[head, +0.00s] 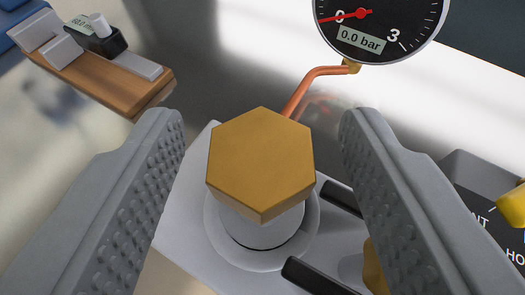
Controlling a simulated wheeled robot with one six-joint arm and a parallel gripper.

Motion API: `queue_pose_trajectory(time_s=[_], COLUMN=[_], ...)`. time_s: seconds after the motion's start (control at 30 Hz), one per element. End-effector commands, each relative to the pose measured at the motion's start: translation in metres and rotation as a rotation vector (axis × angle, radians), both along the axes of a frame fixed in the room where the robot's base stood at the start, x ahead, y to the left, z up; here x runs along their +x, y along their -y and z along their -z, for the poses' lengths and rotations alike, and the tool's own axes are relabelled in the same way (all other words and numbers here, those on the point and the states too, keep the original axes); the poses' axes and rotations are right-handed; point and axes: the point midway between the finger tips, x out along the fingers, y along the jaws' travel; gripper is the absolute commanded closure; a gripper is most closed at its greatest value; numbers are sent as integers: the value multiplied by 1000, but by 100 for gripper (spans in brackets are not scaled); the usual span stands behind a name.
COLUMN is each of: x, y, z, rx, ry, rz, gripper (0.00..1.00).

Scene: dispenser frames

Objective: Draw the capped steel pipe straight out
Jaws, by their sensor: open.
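The capped steel pipe shows end-on as a brass-coloured hexagonal cap (260,158) in the middle of the head view. Below the cap, a short part of a pale round body goes down into a light grey ring (222,240) on a grey block (188,212). My gripper (262,125) is open, with one textured grey finger to the left of the cap and one to the right. There is a gap between each finger and the cap. The pipe's lower length is hidden inside the ring and block.
A round gauge (385,22) reading 0.0 bar stands at the top right, with a copper tube (303,88) running down behind the cap. A wooden board (118,75) with metal blocks is at upper left. A yellow knob (512,207) sits at the right edge.

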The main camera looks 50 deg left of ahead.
Motion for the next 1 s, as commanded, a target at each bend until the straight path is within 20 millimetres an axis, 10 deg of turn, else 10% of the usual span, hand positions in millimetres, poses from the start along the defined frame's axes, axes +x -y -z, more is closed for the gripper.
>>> queue_pose_trajectory(time_s=[0.3, 1.0], x=[0, 0], y=[0, 0], z=[0, -23], rx=[0, 0], ry=[0, 0], rz=[0, -1], gripper=[96, 98])
